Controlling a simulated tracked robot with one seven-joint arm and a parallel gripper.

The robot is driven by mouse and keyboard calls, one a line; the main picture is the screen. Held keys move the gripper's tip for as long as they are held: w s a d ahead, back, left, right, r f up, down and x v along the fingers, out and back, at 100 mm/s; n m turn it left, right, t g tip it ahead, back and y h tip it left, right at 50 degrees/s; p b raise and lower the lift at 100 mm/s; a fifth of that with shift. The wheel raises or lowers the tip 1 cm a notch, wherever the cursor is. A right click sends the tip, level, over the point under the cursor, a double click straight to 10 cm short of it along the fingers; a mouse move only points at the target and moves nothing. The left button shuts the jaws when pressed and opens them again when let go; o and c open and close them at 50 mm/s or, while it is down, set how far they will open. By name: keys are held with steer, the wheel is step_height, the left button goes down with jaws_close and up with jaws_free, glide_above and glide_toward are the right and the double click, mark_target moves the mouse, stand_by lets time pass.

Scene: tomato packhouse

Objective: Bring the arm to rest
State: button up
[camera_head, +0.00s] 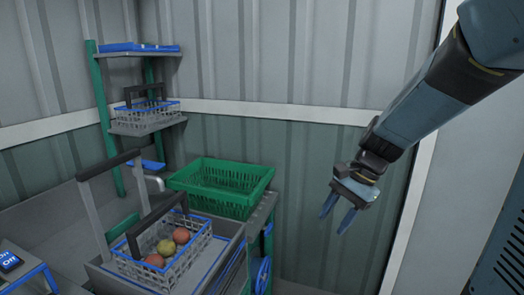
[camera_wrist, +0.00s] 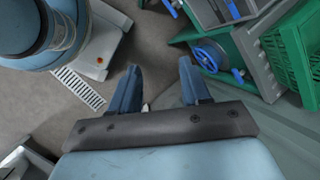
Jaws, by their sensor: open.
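My gripper (camera_head: 338,207) hangs in the air at the right in the head view, at the end of my blue-grey arm, in front of the corrugated wall. Its two blue fingers are apart and point down. In the wrist view my gripper (camera_wrist: 160,88) shows both fingers spread with nothing between them but the floor below. It touches nothing and is well to the right of the green crate.
A green crate (camera_head: 222,200) stands on the bench. A shelf rack at the back left bears another basket (camera_head: 146,116). A blue-handled wheel (camera_wrist: 209,56) is below.

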steer(key=s+d+r+n+t+h, duration=0.5)
steer(key=s+d+r+n+t, duration=0.1)
steer(key=s+r+n, duration=0.3)
steer(key=shift+s+r, duration=0.7)
steer(key=shift+s, duration=0.1)
